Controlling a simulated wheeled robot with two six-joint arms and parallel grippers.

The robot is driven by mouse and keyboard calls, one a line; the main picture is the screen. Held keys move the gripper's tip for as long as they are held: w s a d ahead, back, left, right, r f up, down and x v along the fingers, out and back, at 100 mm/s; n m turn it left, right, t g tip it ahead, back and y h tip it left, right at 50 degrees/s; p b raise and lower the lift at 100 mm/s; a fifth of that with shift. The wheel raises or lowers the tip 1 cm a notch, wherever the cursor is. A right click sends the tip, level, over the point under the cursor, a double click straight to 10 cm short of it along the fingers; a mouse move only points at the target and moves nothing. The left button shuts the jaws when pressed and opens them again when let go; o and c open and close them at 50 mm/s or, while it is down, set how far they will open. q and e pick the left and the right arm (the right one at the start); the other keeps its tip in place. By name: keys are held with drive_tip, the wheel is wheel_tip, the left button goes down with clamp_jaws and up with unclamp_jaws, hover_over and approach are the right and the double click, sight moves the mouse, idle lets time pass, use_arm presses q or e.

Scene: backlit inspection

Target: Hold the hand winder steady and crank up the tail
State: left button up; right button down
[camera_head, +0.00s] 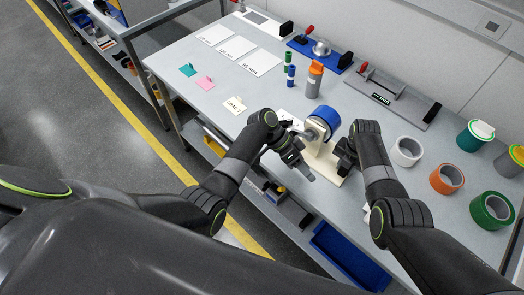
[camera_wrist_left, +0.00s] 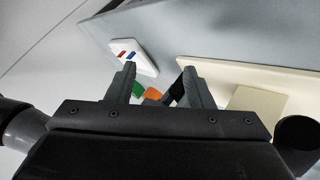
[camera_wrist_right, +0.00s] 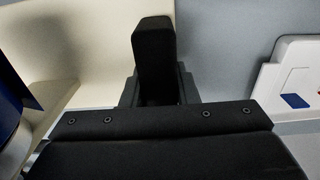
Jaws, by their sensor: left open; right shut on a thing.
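The hand winder has a cream base (camera_head: 322,165) and upright, with a blue spool (camera_head: 325,115) on top, and stands near the table's front edge. My right gripper (camera_head: 346,158) is at its right side, shut on a black grip; the black block (camera_wrist_right: 154,55) stands between its fingers in the right wrist view. The blue spool shows at the left edge there (camera_wrist_right: 15,105). My left gripper (camera_head: 300,165) is open and empty at the winder's left front. The left wrist view shows its fingers (camera_wrist_left: 163,85) apart, with the cream base (camera_wrist_left: 235,75) beyond. I cannot clearly make out the crank or the tail.
White (camera_head: 407,151), orange (camera_head: 447,178) and green (camera_head: 491,210) tape rolls lie to the right. Grey (camera_head: 395,98) and blue (camera_head: 318,52) fixtures stand at the back.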

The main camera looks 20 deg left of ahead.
use_arm(q)
drive_tip(key=w+a+n+t+h, duration=0.2)
drive_tip(key=a+n+t, duration=1.25)
drive_tip(key=n, duration=0.55)
drive_tip(key=shift+t, duration=0.35)
drive_tip(key=x, duration=0.9)
drive_tip(key=shift+s+d+f, duration=0.1)
drive_tip(key=shift+d+f, duration=0.2)
drive_tip(key=shift+s+a+f, duration=0.1)
drive_tip(key=shift+s, duration=0.05)
drive_tip(key=shift+c, duration=1.1)
drive_tip(key=c, duration=0.6)
drive_tip(key=shift+r, duration=0.2)
drive_tip(key=shift+a+r, duration=0.15)
drive_tip(key=shift+r, duration=1.35)
